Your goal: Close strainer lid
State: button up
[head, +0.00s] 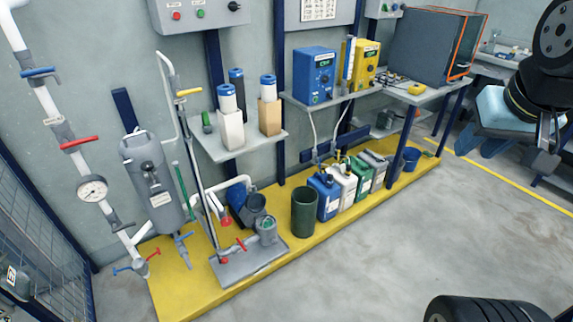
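A small grey strainer pot (266,232) stands on a grey base plate (250,262) on the yellow platform, beside a valve with a red handle. A dark grey round piece (254,204) is tilted up just behind the pot and looks like its raised lid; a hinge is too small to make out. My arm comes in at the upper right edge. My gripper (544,152) appears at its lower end, far to the right of the strainer and touching nothing I can make out. Its fingers are too unclear to tell open from shut.
A dark green bin (304,212) stands right of the strainer, with several canisters (326,196) beyond it. A tall pipe (205,180) rises at the strainer's left, near a grey tank (152,180). The concrete floor (350,250) in front is clear.

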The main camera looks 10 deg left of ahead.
aim_at(255, 202)
jog(key=i, duration=1.25)
jog(key=u, duration=0.65)
jog(key=i, duration=0.35)
jog(key=u, duration=0.2)
jog(key=k, duration=0.9)
jog(key=u, duration=0.25)
jog(key=i, duration=0.9)
jog(key=z, duration=0.5)
